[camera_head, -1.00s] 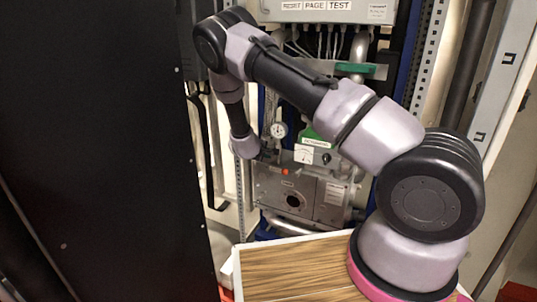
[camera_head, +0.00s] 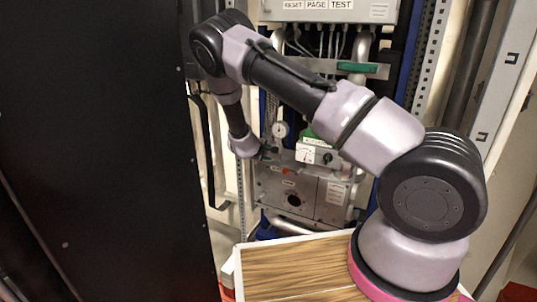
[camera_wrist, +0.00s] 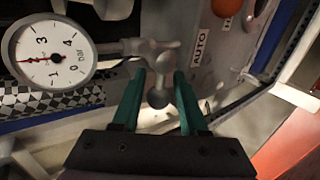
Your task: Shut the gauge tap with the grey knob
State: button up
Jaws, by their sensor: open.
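A metal pipe fitting, the gauge tap (camera_wrist: 150,48), runs right from the gauge. Its round dark-grey knob (camera_wrist: 158,98) points toward the wrist camera. My gripper (camera_wrist: 159,76) has two green fingers, open, one on each side of the knob in the picture. I see gaps on both sides; contact and exact depth cannot be told. In the head view the tap is too small to make out.
A grey metal box (camera_head: 300,195) stands below the gauge. A black cabinet side (camera_head: 95,150) fills the left of the head view.

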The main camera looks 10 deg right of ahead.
jog(key=shift+s, duration=0.1)
jog(key=v, duration=1)
jog(key=shift+s+a+r, duration=0.2)
jog(key=shift+a, duration=0.05)
jog(key=s+d+r+m+y, duration=0.1)
jog(key=s+r+m+y, duration=0.2)
jog(key=r, duration=0.7)
jog(key=s+d+r+m+y, duration=0.1)
jog(key=s+r+m+y, duration=0.2)
jog(key=r, duration=0.7)
jog(key=s+d+r+m+y, duration=0.2)
jog(key=r+m+y, duration=0.15)
jog(key=r, duration=0.65)
jog(key=s+d+r+m, duration=0.2)
jog(key=s+d, duration=0.1)
jog(key=s, duration=0.5)
jog(key=s+d+r+m+g, duration=0.1)
jog(key=s+d+r, duration=0.1)
jog(key=s, duration=0.7)
jog(key=s+d+r+m+g, duration=0.1)
jog(key=s+d+r+m, duration=0.1)
jog(key=s, duration=0.7)
jog(key=d+r+h, duration=0.1)
jog(key=d, duration=0.1)
jog(key=shift+d+m, duration=0.35)
jog(key=shift+d, duration=0.05)
